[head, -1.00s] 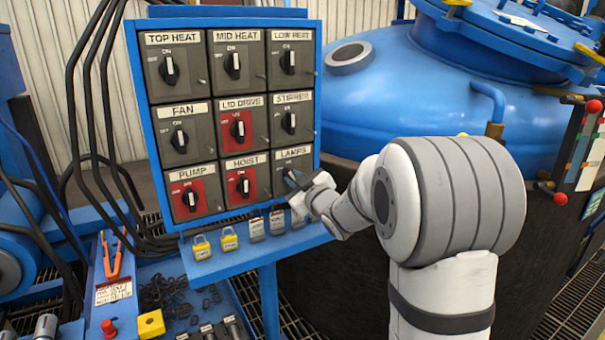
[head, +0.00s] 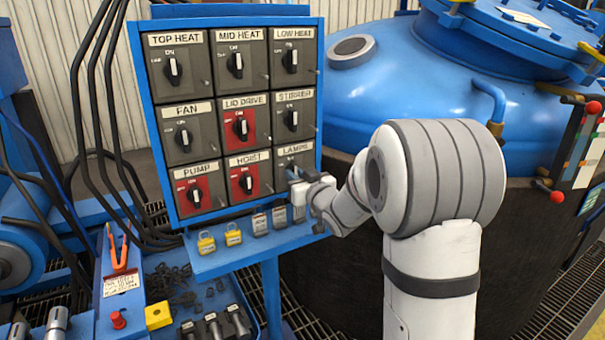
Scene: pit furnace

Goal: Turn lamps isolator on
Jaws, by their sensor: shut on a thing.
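The lamps isolator (head: 294,152) is the bottom-right box on the blue panel, with a grey front and a "LAMPS" label. My gripper (head: 294,174) is in front of it, shut on its knob. My gripper covers the knob, so its position cannot be read. The hoist isolator (head: 245,178) with a red plate is directly to the left. The stirrer isolator (head: 291,118) is directly above.
The blue panel (head: 321,60) holds several other isolators with black knobs. A large blue furnace vessel (head: 430,90) stands at the right. Black cables (head: 88,110) run at the left.

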